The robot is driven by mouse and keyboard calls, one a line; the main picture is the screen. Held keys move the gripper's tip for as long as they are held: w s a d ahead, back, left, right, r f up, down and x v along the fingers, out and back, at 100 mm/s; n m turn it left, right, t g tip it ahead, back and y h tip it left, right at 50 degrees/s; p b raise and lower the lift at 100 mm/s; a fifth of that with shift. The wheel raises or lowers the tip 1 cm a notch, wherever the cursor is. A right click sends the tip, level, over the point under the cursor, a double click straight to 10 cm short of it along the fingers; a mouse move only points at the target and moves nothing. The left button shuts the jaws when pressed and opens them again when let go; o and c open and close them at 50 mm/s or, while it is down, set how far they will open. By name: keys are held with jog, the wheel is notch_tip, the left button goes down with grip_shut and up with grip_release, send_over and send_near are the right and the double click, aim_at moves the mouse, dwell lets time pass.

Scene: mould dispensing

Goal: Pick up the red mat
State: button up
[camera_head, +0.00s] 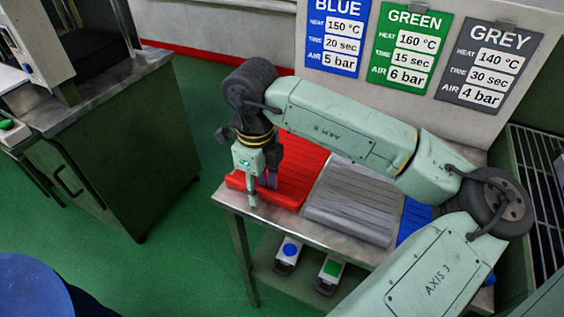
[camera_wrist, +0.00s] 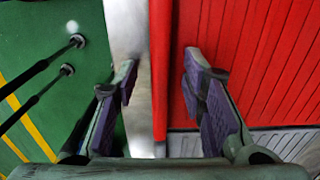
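The red mat (camera_head: 303,168) lies at the left end of the metal-topped table, with a raised lip along its front edge. It also shows in the wrist view (camera_wrist: 235,50), filling the upper right with its ribbed top. My gripper (camera_head: 262,190) points down at the mat's front left part. In the wrist view my gripper (camera_wrist: 160,75) is open, its two fingers well apart. The red lip and a strip of bare metal show between them. The right finger is over the mat and the left over the floor side. I cannot tell whether either finger touches the mat.
A grey mat (camera_head: 348,203) lies beside the red one, and a blue mat (camera_head: 413,219) is partly hidden behind my arm. Blue, green and grey signs (camera_head: 410,45) stand behind the table. A green cabinet (camera_head: 125,150) stands left, with open floor between.

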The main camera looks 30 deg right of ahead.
grip_shut()
dwell(0.7)
